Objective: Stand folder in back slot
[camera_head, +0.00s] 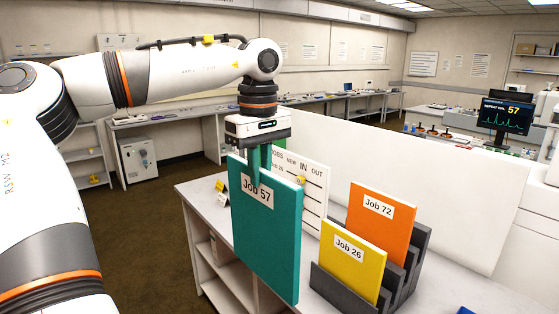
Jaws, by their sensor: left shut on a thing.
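A teal folder labelled "Job 57" (266,235) hangs upright from my left gripper (260,172), whose fingers are shut on its upper edge. It is left of a dark grey stepped rack (333,291) and apart from it in the picture. The rack holds a yellow folder labelled "Job 26" (350,262) in a front slot and an orange folder labelled "Job 72" (380,222) in a slot farther back. Both stand upright, leaning slightly. The folders hide much of the slots, so I cannot tell which others are free. My right gripper is not in view.
The rack stands on a white bench (198,197) with open shelves below. A white IN/OUT board (313,180) stands behind the teal folder. A long white partition (440,190) rises behind the rack. A blue object (465,310) shows at the bottom edge.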

